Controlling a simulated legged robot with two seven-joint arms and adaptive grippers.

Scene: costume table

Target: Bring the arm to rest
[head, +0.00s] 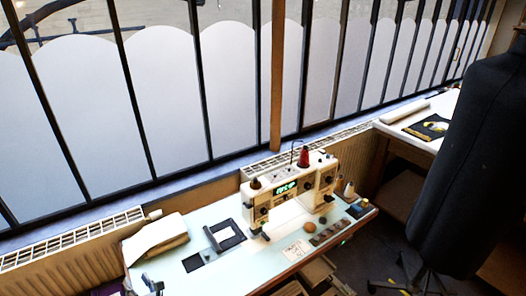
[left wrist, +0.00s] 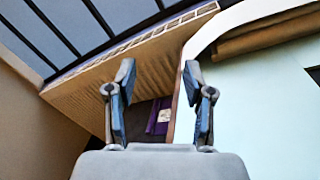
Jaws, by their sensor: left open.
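My left gripper (head: 152,284) shows at the bottom left of the head view, by the near left corner of the pale sewing table (head: 228,273). In the left wrist view the left gripper (left wrist: 160,75) has its two blue-grey fingers spread apart, with nothing between them. Behind the fingers are the table's edge, the radiator and a purple item (left wrist: 158,116) lower down. My right gripper is in neither view.
A sewing machine (head: 289,188) stands on the table, with a cream folded stack (head: 155,238) at its left. A dark dress form (head: 470,165) stands at the right. A radiator (head: 75,240) and barred windows run along the back.

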